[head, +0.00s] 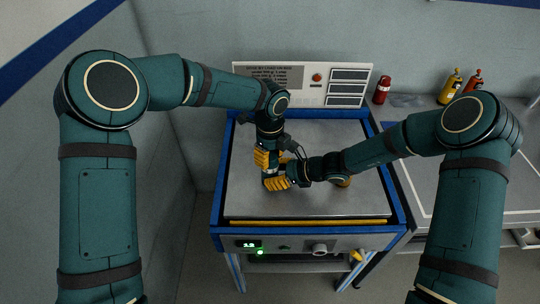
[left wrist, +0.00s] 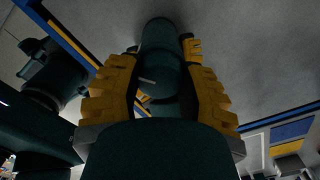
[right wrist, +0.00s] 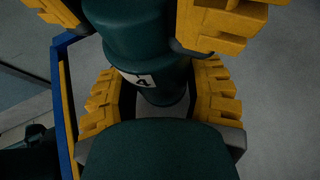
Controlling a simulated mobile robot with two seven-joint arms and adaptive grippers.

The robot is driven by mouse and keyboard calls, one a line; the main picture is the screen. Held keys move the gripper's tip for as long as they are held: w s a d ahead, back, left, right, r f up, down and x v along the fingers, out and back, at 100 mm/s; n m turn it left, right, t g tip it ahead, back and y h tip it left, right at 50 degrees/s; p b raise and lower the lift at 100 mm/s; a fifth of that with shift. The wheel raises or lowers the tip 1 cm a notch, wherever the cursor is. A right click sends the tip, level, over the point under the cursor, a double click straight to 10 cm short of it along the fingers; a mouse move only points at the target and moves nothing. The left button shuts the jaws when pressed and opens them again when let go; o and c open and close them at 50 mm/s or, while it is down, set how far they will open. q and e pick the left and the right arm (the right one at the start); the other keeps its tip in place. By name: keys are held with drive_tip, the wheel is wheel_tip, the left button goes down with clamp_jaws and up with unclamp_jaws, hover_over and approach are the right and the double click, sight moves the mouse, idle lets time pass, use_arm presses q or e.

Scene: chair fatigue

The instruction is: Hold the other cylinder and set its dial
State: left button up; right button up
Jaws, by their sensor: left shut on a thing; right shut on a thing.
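A dark green cylinder (right wrist: 168,92) stands over the work surface between my two grippers. A white label (right wrist: 139,80) with a dark mark like a "4" shows on its side in the right wrist view. My right gripper (head: 275,184) comes in from the right and is shut around the cylinder's lower part. My left gripper (head: 266,157) points down from above and is shut on its upper part, just over the right fingers. The cylinder also shows between the left fingers in the left wrist view (left wrist: 160,55). The fingers hide much of it, and the dial's setting is not readable.
The grey work surface (head: 245,201) has a blue frame and a yellow front strip. A panel (head: 302,84) stands behind. Red (head: 382,90) and yellow (head: 450,86) bottles stand on the right counter.

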sight(270, 156)
use_arm(q)
drive_tip(key=shift+m, duration=0.8)
drive_tip(key=o, duration=1.2)
drive_tip(key=shift+o, duration=0.2)
drive_tip(key=shift+r, duration=0.1)
wheel_tip(270, 156, up, 12)
